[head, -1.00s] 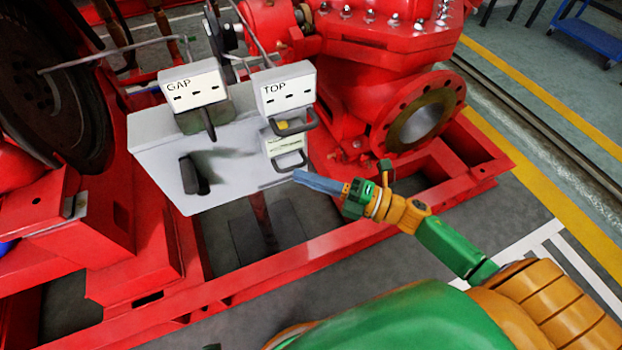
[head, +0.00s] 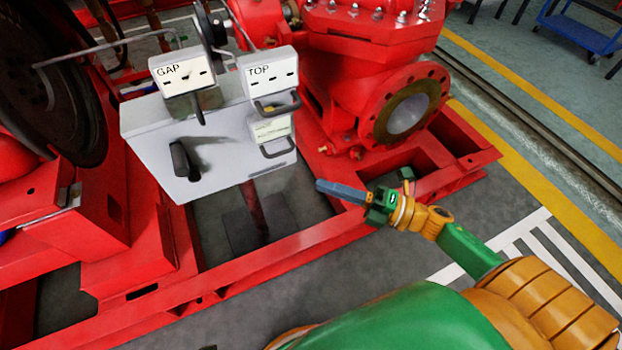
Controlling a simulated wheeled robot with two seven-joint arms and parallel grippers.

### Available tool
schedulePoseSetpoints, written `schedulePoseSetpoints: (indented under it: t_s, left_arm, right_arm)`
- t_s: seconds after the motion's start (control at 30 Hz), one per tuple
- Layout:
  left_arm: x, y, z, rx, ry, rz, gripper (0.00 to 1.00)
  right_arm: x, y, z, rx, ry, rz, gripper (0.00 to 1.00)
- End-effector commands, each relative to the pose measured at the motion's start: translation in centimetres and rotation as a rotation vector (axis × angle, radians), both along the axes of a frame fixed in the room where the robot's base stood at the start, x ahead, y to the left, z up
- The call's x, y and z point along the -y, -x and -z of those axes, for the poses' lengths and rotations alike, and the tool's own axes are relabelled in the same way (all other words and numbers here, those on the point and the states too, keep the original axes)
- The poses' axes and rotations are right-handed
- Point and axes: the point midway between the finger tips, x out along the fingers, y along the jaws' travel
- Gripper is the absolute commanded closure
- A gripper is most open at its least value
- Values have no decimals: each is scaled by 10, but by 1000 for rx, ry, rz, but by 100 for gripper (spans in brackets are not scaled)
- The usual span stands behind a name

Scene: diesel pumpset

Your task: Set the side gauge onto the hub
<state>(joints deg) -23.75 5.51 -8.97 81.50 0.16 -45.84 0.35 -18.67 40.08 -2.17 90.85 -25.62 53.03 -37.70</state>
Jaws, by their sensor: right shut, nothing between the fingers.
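A white gauge box with a dark handle (head: 269,128) sits at the right edge of the pale grey shelf (head: 150,125), just under the box marked TOP (head: 268,68). Its label is too small to read, so I cannot tell for sure that it is the side gauge. A dark round part (head: 210,28) shows behind the boxes, between engine and pump; whether it is the hub I cannot tell. My right gripper (head: 322,187) is shut and empty, to the right of and below the lower box's handle, apart from it. My left gripper is out of view.
A box marked GAP (head: 186,76) stands left of TOP. A black bracket (head: 181,160) is on the shelf's front. The red base frame (head: 290,243) runs under the shelf and my right gripper. The red pump flange (head: 408,108) is at the right.

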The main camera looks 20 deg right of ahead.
Motion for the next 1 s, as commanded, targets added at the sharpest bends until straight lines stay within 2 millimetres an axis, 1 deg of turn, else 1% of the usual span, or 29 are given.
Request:
schedulePoseSetpoints:
  t_s: [0.03, 0.13, 0.3, 0.77, 0.83, 0.87, 0.93, 0.97, 1.0]
  left_arm:
    - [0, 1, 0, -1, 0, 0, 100]
    - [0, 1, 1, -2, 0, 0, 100]
    - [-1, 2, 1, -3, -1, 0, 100]
    - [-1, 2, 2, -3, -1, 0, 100]
    - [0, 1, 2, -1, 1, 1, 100]
    - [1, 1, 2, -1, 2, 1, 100]
    - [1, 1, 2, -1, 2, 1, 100]
    - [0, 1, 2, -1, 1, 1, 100]
    - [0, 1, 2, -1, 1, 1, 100]
  right_arm:
    - [7, 6, 2, -5, 2, 1, 100]
    - [20, 17, 4, -4, 1, 1, 100]
    - [33, 29, 6, -1, 1, 0, 100]
    - [35, 30, 6, -1, 1, 0, 100]
    - [36, 28, 8, -15, -8, 18, 100]
    - [38, 23, 13, -42, -22, 50, 100]
    - [50, 5, 36, -177, -101, 206, 100]
    - [58, -4, 54, -272, -155, 307, 100]
    - [71, -12, 85, -423, -245, 458, 100]
